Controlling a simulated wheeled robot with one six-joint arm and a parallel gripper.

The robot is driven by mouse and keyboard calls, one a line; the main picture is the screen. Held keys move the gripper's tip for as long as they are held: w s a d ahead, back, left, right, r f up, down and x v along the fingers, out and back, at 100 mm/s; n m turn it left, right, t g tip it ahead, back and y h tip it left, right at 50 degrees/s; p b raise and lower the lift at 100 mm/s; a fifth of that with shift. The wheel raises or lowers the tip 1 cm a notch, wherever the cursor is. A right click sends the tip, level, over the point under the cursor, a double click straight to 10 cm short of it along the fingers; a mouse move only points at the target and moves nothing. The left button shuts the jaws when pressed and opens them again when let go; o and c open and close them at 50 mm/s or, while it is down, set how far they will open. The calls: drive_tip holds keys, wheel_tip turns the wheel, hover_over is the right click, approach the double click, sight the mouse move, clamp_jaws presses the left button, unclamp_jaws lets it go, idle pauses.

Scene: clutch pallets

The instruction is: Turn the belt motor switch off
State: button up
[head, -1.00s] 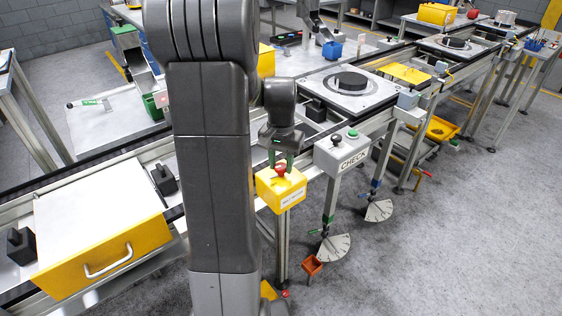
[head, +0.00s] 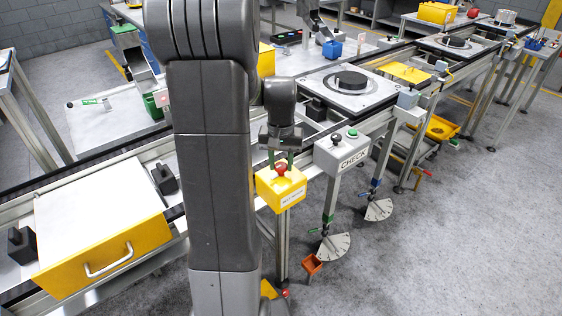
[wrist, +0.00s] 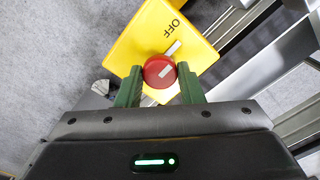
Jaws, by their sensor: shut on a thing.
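The belt motor switch is a red round knob (wrist: 159,71) on a yellow box (wrist: 135,40). In the head view the red knob (head: 281,169) sits on top of the yellow box (head: 279,191), just right of my arm. In the wrist view the word OFF (wrist: 173,27) reads upside down near the box's upper edge, with a white bar (wrist: 173,48) between it and the knob. A white line on the knob slants up to the right. My gripper (wrist: 160,78) is shut on the knob, one green finger on each side. It also shows in the head view (head: 281,161).
A grey CHECK box (head: 341,152) with a black and a green button stands close right of the switch. The conveyor (head: 360,125) runs behind. A yellow drawer (head: 105,260) is at left. Open floor (head: 470,220) lies at right.

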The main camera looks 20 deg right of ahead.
sight(281, 165)
drive_tip(key=o, duration=1)
wheel_tip(281, 165, up, 14)
drive_tip(key=shift+f, duration=0.1)
wheel_tip(281, 165, down, 14)
drive_tip(key=shift+r, duration=0.1)
idle(0.6)
drive_tip(key=shift+r, duration=0.15)
